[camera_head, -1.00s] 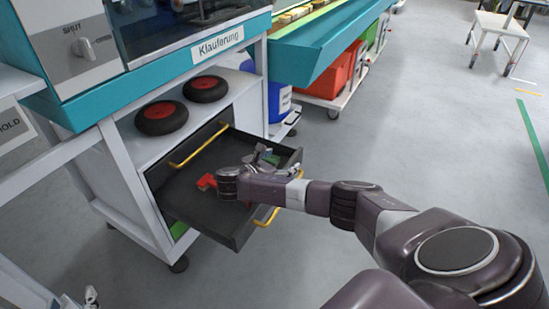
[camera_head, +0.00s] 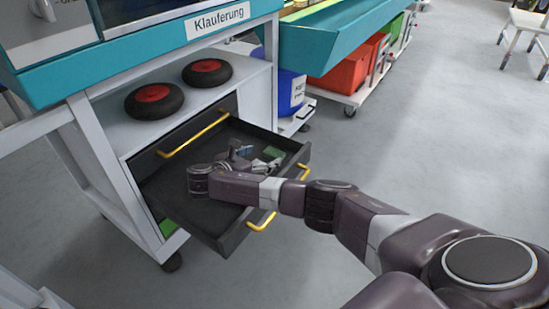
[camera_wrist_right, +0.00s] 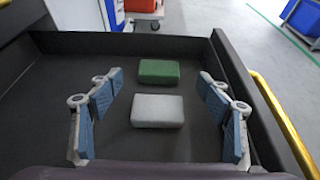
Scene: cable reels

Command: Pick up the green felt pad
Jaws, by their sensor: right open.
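The green felt pad (camera_wrist_right: 159,71) lies flat in the open dark drawer, toward the far wall in the right wrist view. In the head view it shows as a small green patch (camera_head: 273,152) just past my right gripper. My right gripper (camera_head: 253,157) is inside the drawer area, open and empty. In the right wrist view, its two blue-padded fingers (camera_wrist_right: 159,84) stand wide apart, left and right of the pads. A light grey pad (camera_wrist_right: 157,110) lies nearer to me than the green one, between the fingers. My left gripper is not in view.
The drawer (camera_head: 186,205) has raised walls and yellow handles; one handle (camera_wrist_right: 285,120) runs along the right in the wrist view. Open floor lies to the right.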

